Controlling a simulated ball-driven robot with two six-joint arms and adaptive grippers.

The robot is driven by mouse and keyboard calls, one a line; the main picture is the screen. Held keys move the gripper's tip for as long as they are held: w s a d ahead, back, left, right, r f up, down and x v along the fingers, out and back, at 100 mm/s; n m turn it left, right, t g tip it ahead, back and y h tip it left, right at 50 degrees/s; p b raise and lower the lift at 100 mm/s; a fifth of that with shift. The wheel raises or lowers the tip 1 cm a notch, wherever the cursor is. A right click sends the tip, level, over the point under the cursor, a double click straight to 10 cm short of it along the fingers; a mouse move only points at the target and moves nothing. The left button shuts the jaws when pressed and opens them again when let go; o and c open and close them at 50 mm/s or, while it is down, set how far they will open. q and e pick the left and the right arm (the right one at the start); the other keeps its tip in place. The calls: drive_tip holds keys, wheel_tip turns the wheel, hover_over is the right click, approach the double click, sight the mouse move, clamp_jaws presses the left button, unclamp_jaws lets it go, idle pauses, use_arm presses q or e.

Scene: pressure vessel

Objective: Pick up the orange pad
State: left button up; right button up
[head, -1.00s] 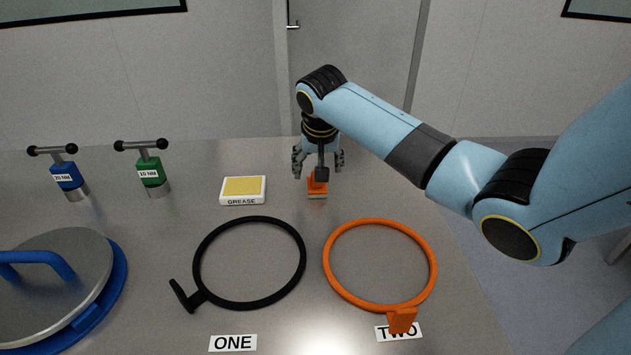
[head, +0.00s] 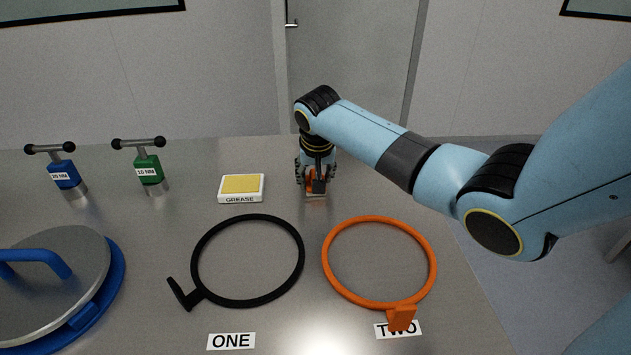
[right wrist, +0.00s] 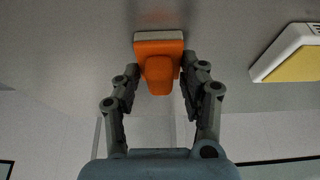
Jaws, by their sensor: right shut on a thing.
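The orange pad (head: 311,184) is a small orange block with a handle and a pale layer at its base, on the metal table at the back, right of the grease box. My right gripper (head: 315,186) is down over it, pointing at the table, and partly hides it. In the right wrist view the orange pad (right wrist: 158,50) shows its pale base at the top. The fingers of my right gripper (right wrist: 160,80) are on both sides of its handle, shut on it. The pad appears to rest on the table. My left gripper is not in view.
A grease box (head: 241,188) with a yellow top stands left of the pad. A black ring (head: 300,270) and an orange ring (head: 433,270) lie in front. A green tool (head: 149,171), a blue tool (head: 65,175) and a round lid (head: 60,285) are to the left.

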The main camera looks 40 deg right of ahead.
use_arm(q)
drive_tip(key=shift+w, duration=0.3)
use_arm(e)
drive_tip(key=shift+r, duration=0.55)
wheel_tip(320, 180, up, 3)
drive_tip(key=shift+f, duration=0.15)
use_arm(q)
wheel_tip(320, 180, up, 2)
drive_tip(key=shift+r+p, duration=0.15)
drive_tip(key=shift+p, duration=0.95)
use_arm(e)
drive_tip(key=s+r, duration=0.2)
drive_tip(key=s, duration=0.2)
drive_tip(key=s+r, duration=0.2)
drive_tip(key=s, duration=0.1)
drive_tip(key=s+r, duration=0.3)
drive_tip(key=s, duration=0.1)
drive_tip(key=shift+s+d+r, duration=0.1)
drive_tip(key=shift+s, duration=0.25)
